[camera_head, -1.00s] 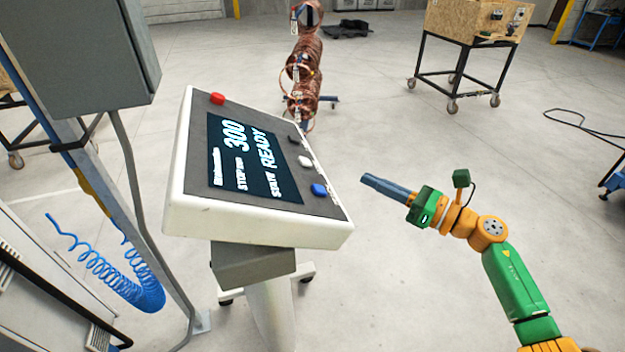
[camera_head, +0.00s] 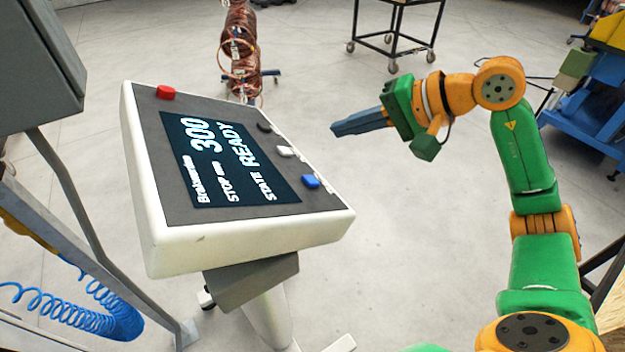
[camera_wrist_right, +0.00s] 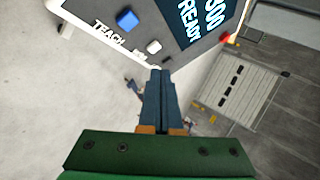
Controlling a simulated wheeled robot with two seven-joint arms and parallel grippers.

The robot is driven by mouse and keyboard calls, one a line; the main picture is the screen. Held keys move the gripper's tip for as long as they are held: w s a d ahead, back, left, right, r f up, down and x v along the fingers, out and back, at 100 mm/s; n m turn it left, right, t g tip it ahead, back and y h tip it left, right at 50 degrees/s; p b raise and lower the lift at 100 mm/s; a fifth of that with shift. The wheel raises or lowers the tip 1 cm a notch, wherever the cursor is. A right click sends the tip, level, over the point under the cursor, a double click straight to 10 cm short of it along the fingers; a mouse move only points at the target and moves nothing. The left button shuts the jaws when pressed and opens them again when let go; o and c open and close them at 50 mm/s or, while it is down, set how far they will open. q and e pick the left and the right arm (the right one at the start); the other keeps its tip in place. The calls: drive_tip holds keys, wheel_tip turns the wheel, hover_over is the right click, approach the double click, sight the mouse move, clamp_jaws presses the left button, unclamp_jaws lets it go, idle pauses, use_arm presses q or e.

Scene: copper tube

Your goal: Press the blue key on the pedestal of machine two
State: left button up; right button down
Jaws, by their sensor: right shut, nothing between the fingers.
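The pedestal (camera_head: 165,240) carries a tilted white-framed panel with a dark face and a screen (camera_head: 225,160) reading "300" and "READY". The blue key (camera_head: 311,181) is on the panel's right edge, near its lower right corner. It also shows at the top of the right wrist view (camera_wrist_right: 127,19). My right gripper (camera_head: 334,130) is shut and empty, in the air to the right of the panel, apart from the keys. In the right wrist view its closed fingers (camera_wrist_right: 160,74) point toward the panel edge. My left gripper is not in view.
A white key (camera_head: 286,152) and a black key (camera_head: 265,127) sit beside the blue one; a red button (camera_head: 166,92) is at the panel's top left. Copper coils (camera_head: 240,50) stand behind. A grey cabinet (camera_head: 35,60) is at left. Open floor lies right of the panel.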

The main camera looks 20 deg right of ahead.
sight(310, 181)
drive_tip(key=a+f+b, duration=0.2)
drive_tip(key=f, duration=0.1)
drive_tip(key=a+f+b, duration=0.1)
drive_tip(key=f, duration=0.1)
drive_tip(key=shift+s+a+f+b, duration=0.15)
drive_tip(key=shift+a+f+b, duration=0.1)
drive_tip(key=shift+f+b, duration=0.35)
drive_tip(key=shift+a+f, duration=0.15)
drive_tip(key=shift+a, duration=0.15)
drive_tip(key=shift+d, duration=0.1)
drive_tip(key=shift+f, duration=0.1)
idle(1.1)
drive_tip(key=shift+a+f+b, duration=0.25)
drive_tip(key=shift+b, duration=0.2)
